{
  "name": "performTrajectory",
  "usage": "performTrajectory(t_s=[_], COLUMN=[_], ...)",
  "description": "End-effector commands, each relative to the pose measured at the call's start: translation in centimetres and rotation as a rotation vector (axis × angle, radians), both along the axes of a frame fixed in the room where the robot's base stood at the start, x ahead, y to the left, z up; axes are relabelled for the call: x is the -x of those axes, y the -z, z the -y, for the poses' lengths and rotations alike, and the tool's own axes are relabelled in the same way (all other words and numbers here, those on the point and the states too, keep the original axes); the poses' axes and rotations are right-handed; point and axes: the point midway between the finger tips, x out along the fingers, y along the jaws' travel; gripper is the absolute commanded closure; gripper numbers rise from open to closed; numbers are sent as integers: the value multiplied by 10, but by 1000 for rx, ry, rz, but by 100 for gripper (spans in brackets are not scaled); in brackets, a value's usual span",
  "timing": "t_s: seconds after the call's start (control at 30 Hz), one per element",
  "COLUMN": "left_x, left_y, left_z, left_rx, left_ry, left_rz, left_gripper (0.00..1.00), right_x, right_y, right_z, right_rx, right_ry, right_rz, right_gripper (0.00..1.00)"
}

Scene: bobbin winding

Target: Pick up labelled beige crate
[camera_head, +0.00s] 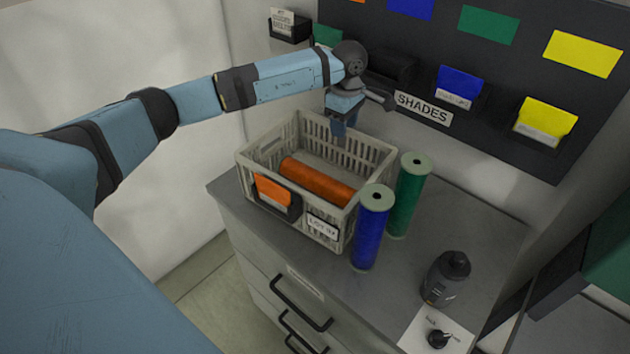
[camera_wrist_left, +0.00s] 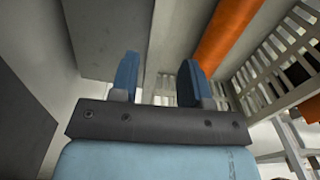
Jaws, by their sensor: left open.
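The beige slatted crate (camera_head: 308,207) stands upright on the grey cabinet top. Its front carries a white label (camera_head: 323,228) and a dark holder with an orange card (camera_head: 273,191). An orange bobbin (camera_head: 318,180) lies inside. My left gripper (camera_head: 338,130) points down at the crate's back wall, with its fingertips at the rim. In the left wrist view its two blue fingers (camera_wrist_left: 156,78) are apart, with crate slats showing between them. The crate wall (camera_wrist_left: 250,95) and orange bobbin (camera_wrist_left: 224,32) also show there. I cannot tell whether the fingers touch the wall. My right gripper is out of view.
A blue bobbin (camera_head: 371,230) and a green bobbin (camera_head: 408,195) stand upright close to the crate's right. A dark bottle (camera_head: 446,279) and a black knob (camera_head: 438,339) are farther right. The dark SHADES board (camera_head: 400,70) with card holders rises behind.

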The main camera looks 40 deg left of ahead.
Motion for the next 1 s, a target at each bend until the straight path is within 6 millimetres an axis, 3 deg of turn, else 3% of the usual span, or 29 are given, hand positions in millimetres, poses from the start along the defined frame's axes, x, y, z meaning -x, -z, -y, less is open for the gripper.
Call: performTrajectory(t_s=[0.17,0.43,0.67,0.87,1.0], left_x=[-2,-7,-7,-7,-7], left_y=[10,49,53,53,53], left_z=[-1,-5,-5,-5,-5], left_rx=[1,1,1,1,1], left_ry=[0,0,0,0,0], left_rz=[-3,-3,0,0,0], left_gripper=[57,57,57,99,100], right_x=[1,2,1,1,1], right_y=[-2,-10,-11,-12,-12], right_z=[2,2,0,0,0], right_rx=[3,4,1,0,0], right_ry=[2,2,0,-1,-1], right_rz=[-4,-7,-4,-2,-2], right_gripper=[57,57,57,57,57])
